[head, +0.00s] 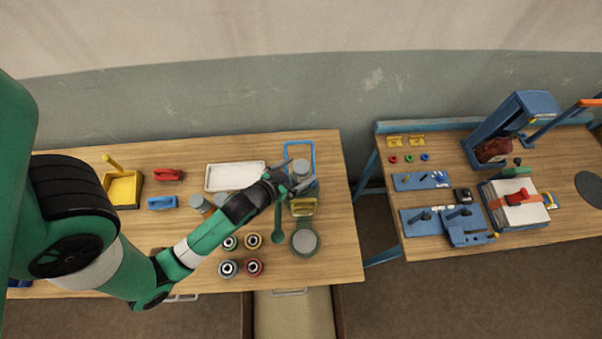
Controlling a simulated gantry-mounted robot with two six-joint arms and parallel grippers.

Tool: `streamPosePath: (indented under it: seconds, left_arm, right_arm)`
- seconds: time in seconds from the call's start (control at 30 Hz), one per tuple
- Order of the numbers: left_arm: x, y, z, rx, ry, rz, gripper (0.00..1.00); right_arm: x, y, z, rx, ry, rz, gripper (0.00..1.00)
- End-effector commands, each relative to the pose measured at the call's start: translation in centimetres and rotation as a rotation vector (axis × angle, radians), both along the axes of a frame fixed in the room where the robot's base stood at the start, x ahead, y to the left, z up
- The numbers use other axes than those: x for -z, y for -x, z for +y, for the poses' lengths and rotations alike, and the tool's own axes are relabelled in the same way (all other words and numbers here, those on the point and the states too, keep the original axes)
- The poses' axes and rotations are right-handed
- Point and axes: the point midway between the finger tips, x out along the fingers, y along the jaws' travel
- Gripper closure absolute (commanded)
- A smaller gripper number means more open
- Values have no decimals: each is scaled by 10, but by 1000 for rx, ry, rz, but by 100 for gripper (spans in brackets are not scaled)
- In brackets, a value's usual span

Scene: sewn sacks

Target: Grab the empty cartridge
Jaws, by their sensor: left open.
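A grey cylinder (300,167), possibly the cartridge, stands upright in a blue frame holder (314,153) near the right end of the left table. I cannot tell whether it is empty. My left gripper (289,178) is open, its dark fingers right beside the cylinder and partly in front of it. I cannot tell whether they touch it or sit around it. Other grey-topped cylinders (197,202) stand left of the gripper, partly hidden by my left arm. My right gripper is not in view.
A yellow handled part (302,208), a green spoon-like tool (278,226) and a round grey-topped item (305,242) lie close to the gripper. Several ringed spools (254,268) stand in front. A white tray (235,176) lies behind the arm. A second table (411,250) stands right, across a gap.

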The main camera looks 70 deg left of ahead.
Motion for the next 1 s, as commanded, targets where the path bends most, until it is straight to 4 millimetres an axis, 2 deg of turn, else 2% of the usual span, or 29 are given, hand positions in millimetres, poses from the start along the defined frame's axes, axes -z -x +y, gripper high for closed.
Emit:
streamPosePath:
  seconds: [0.3, 0.57, 1.0]
  left_arm:
    - [22, -36, 20, 0, -1, -1, 1]
    - [24, -38, 21, 0, 0, 0, 3]
    - [24, -38, 21, 0, 0, 0, 82]
  right_arm:
    - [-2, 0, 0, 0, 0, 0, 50]
    - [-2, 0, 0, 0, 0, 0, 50]
    - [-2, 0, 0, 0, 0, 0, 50]
